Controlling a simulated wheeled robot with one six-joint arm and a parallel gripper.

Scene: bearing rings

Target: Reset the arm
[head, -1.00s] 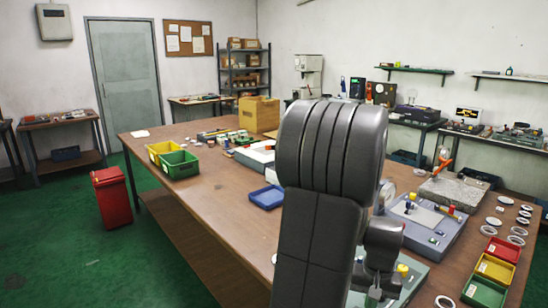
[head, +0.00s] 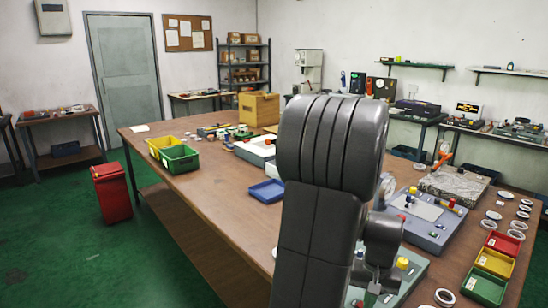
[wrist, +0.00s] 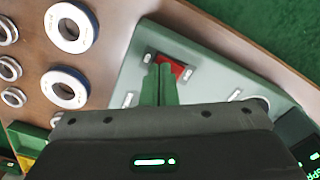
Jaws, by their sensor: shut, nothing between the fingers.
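My gripper (wrist: 160,84) is shut and empty in the wrist view, its two green fingers side by side. It is over a pale grey-green fixture plate (wrist: 205,92), with a red patch (wrist: 183,70) just beyond the fingertips. I cannot tell whether the tips touch the plate. In the head view my arm stands bent in the foreground, and the gripper (head: 371,297) points down over the same plate (head: 412,272) at the lower edge. My arm hides part of the plate and the table behind it.
Several bearing rings (wrist: 72,27) lie beside the plate on the wooden table (head: 215,210). Red, yellow and green bins (head: 485,287) stand at the right. A grey fixture (head: 430,222) and a stone block (head: 455,187) are behind the arm. A blue tray (head: 266,191) lies left of it.

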